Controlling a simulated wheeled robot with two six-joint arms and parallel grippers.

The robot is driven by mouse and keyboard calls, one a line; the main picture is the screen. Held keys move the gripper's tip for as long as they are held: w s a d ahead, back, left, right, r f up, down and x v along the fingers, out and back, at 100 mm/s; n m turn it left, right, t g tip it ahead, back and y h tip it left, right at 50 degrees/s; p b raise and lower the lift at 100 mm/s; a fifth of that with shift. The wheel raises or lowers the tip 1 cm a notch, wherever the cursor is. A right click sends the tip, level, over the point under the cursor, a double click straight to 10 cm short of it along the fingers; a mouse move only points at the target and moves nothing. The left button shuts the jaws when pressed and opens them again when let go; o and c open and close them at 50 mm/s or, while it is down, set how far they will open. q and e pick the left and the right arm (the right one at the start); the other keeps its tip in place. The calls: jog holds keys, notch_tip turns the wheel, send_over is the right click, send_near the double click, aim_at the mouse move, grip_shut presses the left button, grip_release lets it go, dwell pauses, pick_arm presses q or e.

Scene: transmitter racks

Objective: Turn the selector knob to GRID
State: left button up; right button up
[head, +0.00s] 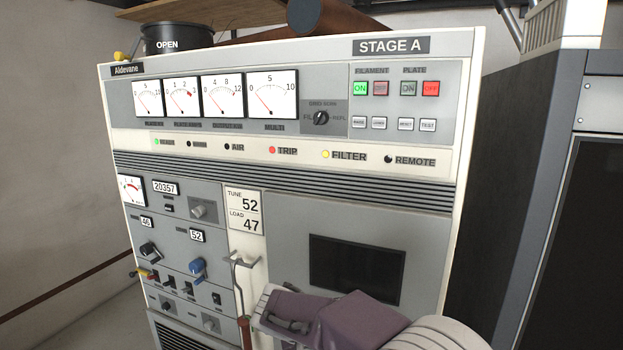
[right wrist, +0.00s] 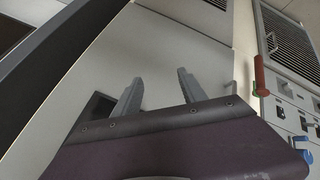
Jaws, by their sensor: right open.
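The selector knob (head: 321,118) is a small black knob on a dark grey plate on the upper panel, to the right of the MULTI meter (head: 271,94). Labels GRID, FIL and REFL sit around it in small print; its pointer's exact setting is too small to tell. My right gripper (head: 272,310) is low in front of the cabinet, well below the knob and apart from it. In the right wrist view its two fingers (right wrist: 158,90) stand apart with nothing between them; the knob is not seen there. My left gripper is not in view.
The STAGE A cabinet (head: 400,225) fills the middle. A hooked rod with a red-brown handle (head: 244,330) hangs beside my right gripper and shows in the right wrist view (right wrist: 261,76). A blue knob (head: 197,268) is lower left. A dark cabinet (head: 540,190) stands at right.

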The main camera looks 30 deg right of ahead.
jog(key=w+r+m+t+h+p, duration=0.1)
jog(key=w+r+t+h+p, duration=0.2)
jog(key=r, duration=0.8)
jog(key=w+r+m+h+p, duration=0.1)
jog(key=w+r+p, duration=0.25)
jog(key=r, duration=0.75)
jog(key=m+t+h+p, duration=0.3)
jog(key=t+h+p, duration=0.1)
jog(key=p, duration=0.1)
send_near(317, 118)
jog(key=p+x, duration=0.6)
jog(key=x, duration=0.3)
jog(key=shift+r, duration=0.15)
jog(key=shift+w+d, duration=0.1)
jog(key=shift+d, duration=0.05)
jog(key=shift+c, duration=0.3)
grip_shut()
